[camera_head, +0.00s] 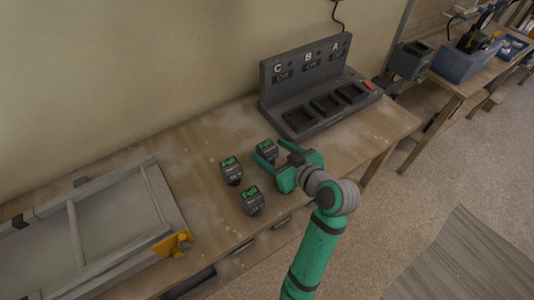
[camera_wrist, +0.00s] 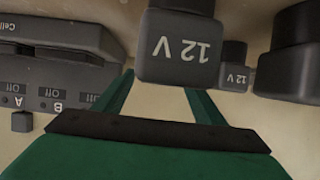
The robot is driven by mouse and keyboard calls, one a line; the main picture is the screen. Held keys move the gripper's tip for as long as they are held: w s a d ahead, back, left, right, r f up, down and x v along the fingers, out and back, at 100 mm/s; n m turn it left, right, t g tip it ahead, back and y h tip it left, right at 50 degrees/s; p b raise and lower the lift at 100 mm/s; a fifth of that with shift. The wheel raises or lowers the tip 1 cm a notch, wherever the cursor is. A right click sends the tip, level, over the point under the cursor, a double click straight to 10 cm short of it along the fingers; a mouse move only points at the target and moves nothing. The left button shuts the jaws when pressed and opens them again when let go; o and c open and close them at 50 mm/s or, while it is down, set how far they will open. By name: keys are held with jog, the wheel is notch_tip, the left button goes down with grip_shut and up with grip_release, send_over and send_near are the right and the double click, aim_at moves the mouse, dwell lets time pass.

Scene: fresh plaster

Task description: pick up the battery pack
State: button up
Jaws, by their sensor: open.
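Several dark battery packs with green-lit tops stand on the wooden bench. The nearest to my gripper is a battery pack (camera_head: 266,149), which also shows large in the wrist view (camera_wrist: 181,47), marked "12 V" and upside down there. My green gripper (camera_head: 270,151) is open, its fingers pointing at this pack, with the pack at or between the fingertips. In the wrist view the pack overlaps the end of the right finger; I cannot tell contact. Two other packs stand to the left (camera_head: 231,171) and front (camera_head: 252,201).
A grey charging station (camera_head: 300,119) with slots C, B and A stands at the back right of the bench. A framed panel (camera_head: 100,228) with a yellow clamp (camera_head: 175,243) lies to the left. A blue bin (camera_head: 466,62) is on a farther bench.

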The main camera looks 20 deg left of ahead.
aim_at(268, 148)
jog(key=shift+x, duration=1.6)
jog(key=shift+w+d, duration=0.1)
jog(key=shift+w, duration=0.05)
jog(key=c, duration=1.4)
jog(key=shift+r, duration=0.1)
jog(key=shift+r, duration=0.1)
